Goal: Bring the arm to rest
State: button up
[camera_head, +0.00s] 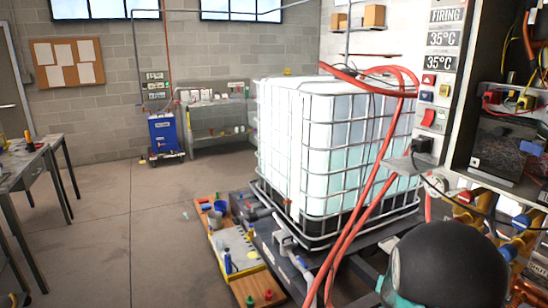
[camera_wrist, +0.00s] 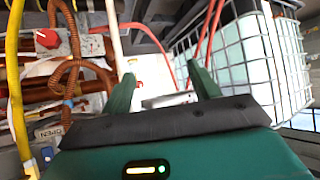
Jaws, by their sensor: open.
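My gripper (camera_wrist: 160,72) shows in the wrist view with its two green fingers apart and nothing between them. Beyond the fingertips are a pale fitting and red hoses, at a distance I cannot tell. In the head view, a dark rounded part of my arm (camera_head: 450,268) fills the lower right, close to the heater panel. My fingers are not visible in the head view.
A caged white water tank (camera_head: 335,150) stands in the middle, with red hoses (camera_head: 372,195) looping before it. An open heater cabinet (camera_head: 505,150) is at right. Copper pipes (camera_wrist: 70,85) crowd the wrist view's left. Floor (camera_head: 135,220) at left is clear beside a workbench (camera_head: 35,165).

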jog(key=s+a+r+n+y, duration=0.2)
jog(key=s+a+r+y, duration=0.15)
jog(key=a+r, duration=0.4)
jog(key=s+a+r+n+y, duration=0.2)
jog(key=s+a+r, duration=0.3)
jog(key=a+r, duration=0.3)
jog(key=s+a+r+n+g, duration=0.1)
jog(key=s+a, duration=0.3)
jog(key=s, duration=0.6)
jog(key=s+a+r+n+g, duration=0.2)
jog(key=s+a, duration=0.3)
jog(key=s, duration=0.5)
jog(key=shift+s+r+y, duration=0.35)
jog(key=shift+r, duration=0.35)
jog(key=shift+d, duration=0.1)
